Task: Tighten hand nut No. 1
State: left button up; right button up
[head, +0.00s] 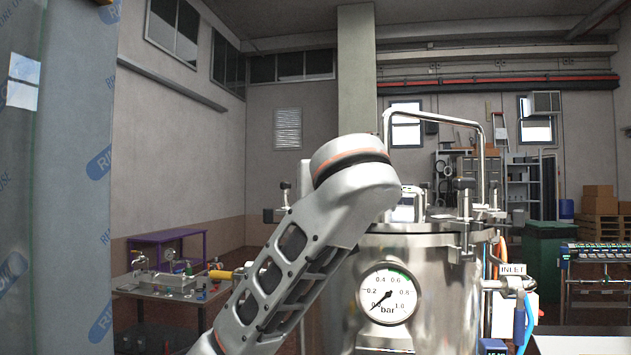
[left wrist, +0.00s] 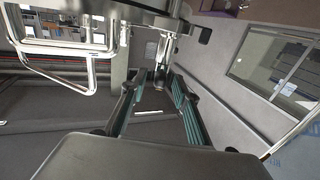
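The steel tank (head: 440,300) stands at centre right in the head view, with its lid on and hand nuts around the rim. One upright hand nut (head: 464,186) shows at the right front and another (head: 285,192) at the left. I see no number on either. My left arm crosses in front of the tank and hides part of the lid; its gripper is hidden there. In the left wrist view, my left gripper (left wrist: 156,80) has its teal fingers apart on either side of a hand nut with a dark end (left wrist: 161,76). I cannot tell whether they touch it. My right gripper is out of view.
A bent metal handle (head: 435,115) rises over the lid. A pressure gauge (head: 388,294) on the tank front reads near zero. A film-wrapped panel (head: 75,200) stands close at the left. A bench with fittings (head: 170,285) is behind at left.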

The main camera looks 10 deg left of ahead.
pick_arm(q)
jog(key=x, duration=0.3)
jog(key=shift+w+a+p, duration=0.15)
jog(key=shift+p, duration=0.25)
jog(key=shift+w, duration=0.3)
grip_shut()
jog(key=shift+f+h, duration=0.1)
jog(key=shift+h, duration=0.2)
